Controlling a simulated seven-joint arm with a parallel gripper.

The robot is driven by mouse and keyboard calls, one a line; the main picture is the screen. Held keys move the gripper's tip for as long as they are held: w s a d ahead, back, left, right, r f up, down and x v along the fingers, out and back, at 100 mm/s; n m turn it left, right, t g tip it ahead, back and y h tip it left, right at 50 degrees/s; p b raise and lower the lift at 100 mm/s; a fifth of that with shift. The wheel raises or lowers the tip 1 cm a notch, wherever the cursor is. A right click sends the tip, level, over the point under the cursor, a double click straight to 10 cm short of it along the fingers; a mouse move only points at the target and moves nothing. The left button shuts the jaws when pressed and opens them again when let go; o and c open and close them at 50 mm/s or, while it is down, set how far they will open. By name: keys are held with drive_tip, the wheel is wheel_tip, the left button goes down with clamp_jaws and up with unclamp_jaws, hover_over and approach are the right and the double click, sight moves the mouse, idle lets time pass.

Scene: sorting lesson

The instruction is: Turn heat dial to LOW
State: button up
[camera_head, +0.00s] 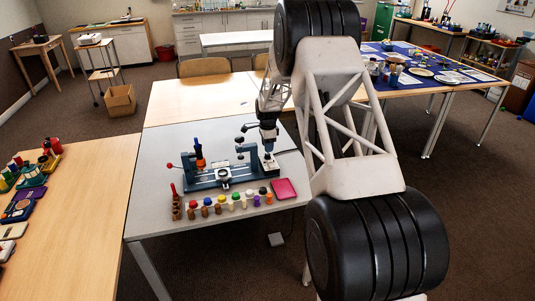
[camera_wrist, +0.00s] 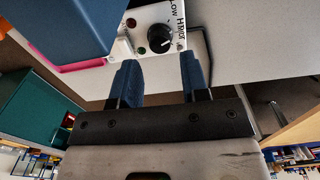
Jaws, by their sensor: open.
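The heat dial (camera_wrist: 159,38) is a round black knob on a small white panel (camera_wrist: 143,16) with "LOW" and other lettering beside it, in the wrist view. A small light mark shows on the knob; which label it points to is not clear. My gripper (camera_wrist: 158,76) is open, its two blue fingers apart on either side of the knob's line, short of it and not touching. In the head view my gripper (camera_head: 268,143) is over the right end of the blue-grey apparatus (camera_head: 220,180) on the grey table. The dial cannot be made out there.
A row of several small coloured-top bottles (camera_head: 232,203) stands in front of the apparatus. A pink tray (camera_head: 284,189) lies to its right. An upright black-and-orange part (camera_head: 199,153) stands on the apparatus's left side. The grey table (camera_head: 160,150) is clear at the back left.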

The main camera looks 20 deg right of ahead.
sight(267, 154)
drive_tip(key=shift+f, duration=2.2)
drive_tip(key=c, duration=0.6)
